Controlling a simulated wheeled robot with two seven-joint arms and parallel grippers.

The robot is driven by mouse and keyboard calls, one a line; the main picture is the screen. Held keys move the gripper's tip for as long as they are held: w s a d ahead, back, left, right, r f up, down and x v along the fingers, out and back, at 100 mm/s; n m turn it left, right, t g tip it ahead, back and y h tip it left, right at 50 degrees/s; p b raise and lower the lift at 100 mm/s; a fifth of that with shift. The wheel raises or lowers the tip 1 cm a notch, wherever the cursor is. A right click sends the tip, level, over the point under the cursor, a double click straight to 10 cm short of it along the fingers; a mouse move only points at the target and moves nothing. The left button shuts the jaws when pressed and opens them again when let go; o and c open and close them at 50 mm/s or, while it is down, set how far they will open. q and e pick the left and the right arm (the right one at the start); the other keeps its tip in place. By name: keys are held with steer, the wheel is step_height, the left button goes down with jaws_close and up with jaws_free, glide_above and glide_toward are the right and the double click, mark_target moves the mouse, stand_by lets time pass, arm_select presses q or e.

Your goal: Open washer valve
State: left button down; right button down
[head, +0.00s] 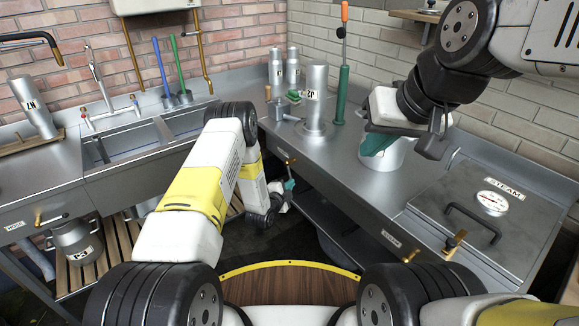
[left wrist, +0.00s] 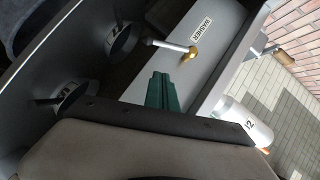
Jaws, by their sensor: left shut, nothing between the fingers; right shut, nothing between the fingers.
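The washer valve (head: 290,161) is a small brass fitting on the front face of the counter, under the standing canister. In the left wrist view the valve (left wrist: 190,53) shows a brass ball end and a pale stem, beside a white label (left wrist: 202,34) that appears to read WASHER. My left gripper (head: 289,185) is just below the valve in the head view. Its green fingers (left wrist: 165,92) are shut, empty, and look apart from the valve. My right gripper (head: 379,143) is shut and empty, in front of a white bucket (head: 394,158). The valve's inner mounting is hard to see.
A metal canister (head: 316,95) and a green-handled tool (head: 342,95) stand on the counter above. A sink (head: 115,150) is at left.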

arm_select(q)
steer(key=w+f, duration=0.2)
steer(key=w, duration=0.4)
steer(key=shift+w+f, duration=0.25)
steer(key=shift+w, duration=0.05)
steer(key=w+f+m+t, duration=0.1)
steer(key=a+f+m+t, duration=0.1)
steer(key=shift+w+a+m, duration=0.2)
steer(key=shift+w+m, duration=0.2)
stand_by(0.3)
